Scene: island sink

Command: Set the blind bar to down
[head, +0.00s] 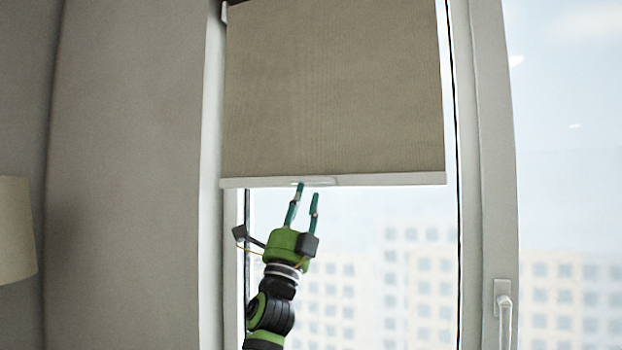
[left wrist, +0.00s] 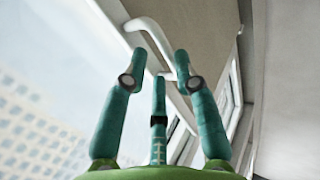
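The beige roller blind (head: 330,90) hangs partway down the window, with the white blind bar (head: 400,179) along its lower edge. A paler handle piece shows near the middle of the bar, and a white curved handle (left wrist: 150,34) shows in the left wrist view. My left gripper (head: 307,189) points up at the bar, its fingertips at or just below the bar's middle. Its teal fingers are spread. In the left wrist view the fingers (left wrist: 157,62) are apart, with the handle just beyond and between their tips. I cannot tell whether they touch it. My right gripper is out of view.
A grey curtain or wall panel (head: 125,160) stands left of the window. A white window frame (head: 490,150) with a handle (head: 503,310) is at the right. A lampshade (head: 15,230) is at the far left.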

